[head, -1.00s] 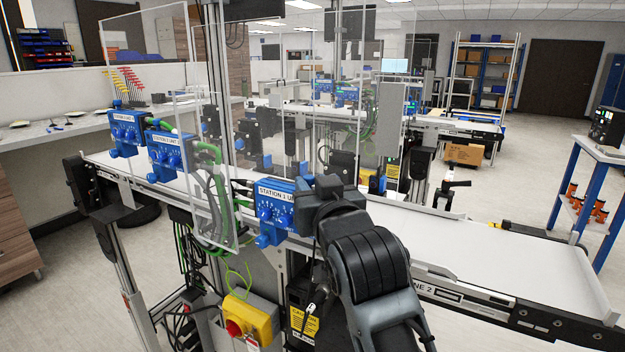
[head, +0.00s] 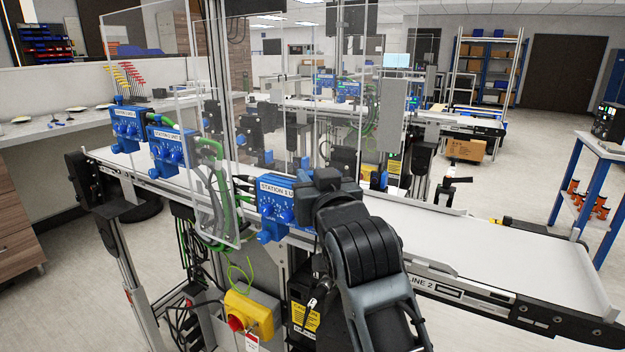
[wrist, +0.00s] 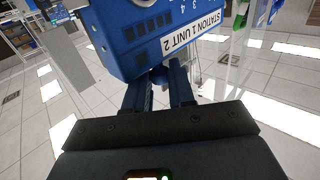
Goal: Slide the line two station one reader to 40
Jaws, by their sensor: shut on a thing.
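The line two station one reader (head: 276,206) is a blue box with a dial, on the near rail of the conveyor marked LINE 2 (head: 375,262). In the wrist view the same blue box (wrist: 135,45) fills the upper middle, its label reading STATION 1 UNIT 2. My gripper (wrist: 160,82) is at the box's edge, its two fingers shut on a small blue knob that is mostly hidden between them. In the head view my dark wrist stands just right of the reader and hides the fingers. I cannot read the reader's position on a scale.
Two more blue units, a far one (head: 127,128) and a nearer one (head: 170,146), sit farther left on the rail. A clear guard panel (head: 222,130) and green cables (head: 212,160) stand just left of the reader. A yellow box with a red button (head: 250,315) is below.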

